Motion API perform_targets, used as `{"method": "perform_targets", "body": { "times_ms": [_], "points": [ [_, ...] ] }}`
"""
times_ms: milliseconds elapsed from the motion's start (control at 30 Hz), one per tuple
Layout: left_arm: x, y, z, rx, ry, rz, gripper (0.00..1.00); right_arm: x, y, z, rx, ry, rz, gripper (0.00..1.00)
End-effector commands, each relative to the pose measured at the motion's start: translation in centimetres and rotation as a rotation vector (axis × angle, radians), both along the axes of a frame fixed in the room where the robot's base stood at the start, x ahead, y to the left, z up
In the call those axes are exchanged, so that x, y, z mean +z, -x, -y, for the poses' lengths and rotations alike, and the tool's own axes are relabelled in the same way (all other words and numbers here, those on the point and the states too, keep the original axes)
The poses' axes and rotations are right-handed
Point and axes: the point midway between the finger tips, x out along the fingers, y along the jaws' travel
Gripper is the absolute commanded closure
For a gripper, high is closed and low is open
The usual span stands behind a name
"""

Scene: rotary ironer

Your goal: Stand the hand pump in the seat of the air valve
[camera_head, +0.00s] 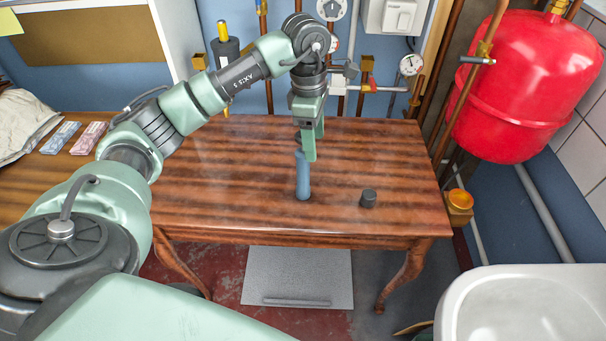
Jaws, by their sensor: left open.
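A slim blue-grey upright cylinder, which looks like the hand pump (303,182), stands on the wooden table (235,185). My left gripper (307,145) points down at its top and is open. One green finger overlaps the cylinder's upper end in the picture; I cannot tell whether they touch. A short dark cylinder (368,198) stands on the table to the right, apart from the pump. It may be the air valve's seat, but its top is too small to read. My right gripper is not in view.
A red tank (526,82) hangs at the right, above a white basin (530,308). Pipes and a gauge (411,65) line the back wall. A dark cylinder with a yellow top (226,50) stands behind my left arm.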

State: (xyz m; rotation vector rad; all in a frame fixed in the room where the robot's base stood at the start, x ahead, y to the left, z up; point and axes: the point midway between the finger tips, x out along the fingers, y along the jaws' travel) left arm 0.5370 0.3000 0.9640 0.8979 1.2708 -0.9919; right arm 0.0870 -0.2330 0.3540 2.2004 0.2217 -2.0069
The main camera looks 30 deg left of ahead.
Motion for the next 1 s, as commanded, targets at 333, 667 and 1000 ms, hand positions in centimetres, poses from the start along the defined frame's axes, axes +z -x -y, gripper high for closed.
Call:
{"method": "perform_targets", "body": {
  "times_ms": [333,667,1000],
  "points": [
    [-1.3,0.5,-2.9,0.023,-0.095,-0.036,0.39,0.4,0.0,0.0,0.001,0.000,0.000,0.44],
    [-5.8,0.9,-2.3,0.023,-0.091,-0.036,0.39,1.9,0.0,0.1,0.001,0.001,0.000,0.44],
    [-6.9,0.8,-2.3,0.022,-0.092,-0.031,0.39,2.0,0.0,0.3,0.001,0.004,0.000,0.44]
  ]
}}
